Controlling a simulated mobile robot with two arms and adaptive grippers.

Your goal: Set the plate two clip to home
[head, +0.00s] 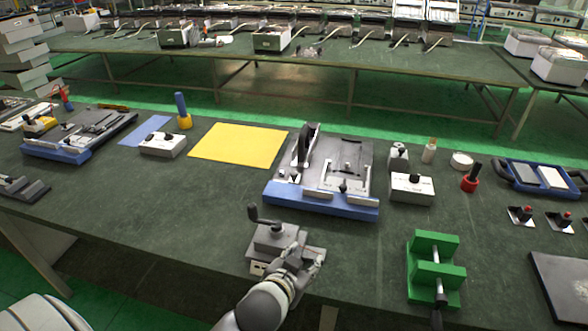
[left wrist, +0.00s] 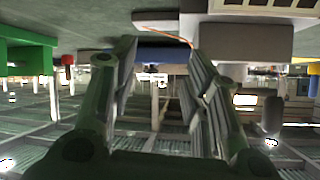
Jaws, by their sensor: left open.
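A fixture plate (head: 369,155) with a blue base (head: 320,199) lies at the middle of the bench, with clips and a dark upright part on it. A similar blue-based fixture (head: 75,147) lies at the far left. Which one is plate two, and its clip's position, I cannot tell. My left gripper (head: 308,247) is just in front of the middle fixture, beside a grey crank device (head: 272,240), apart from the fixture. In the upside-down left wrist view the left gripper (left wrist: 160,62) is open and empty, with the blue base (left wrist: 163,54) beyond its fingers. My right gripper is not in view.
A green clamp block (head: 436,262) stands at right of my left gripper. White-topped boxes (head: 411,188) and a red-based handle (head: 471,178) stand right of the middle fixture. A yellow sheet (head: 238,146) lies flat at its left. The bench front left of the crank device is clear.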

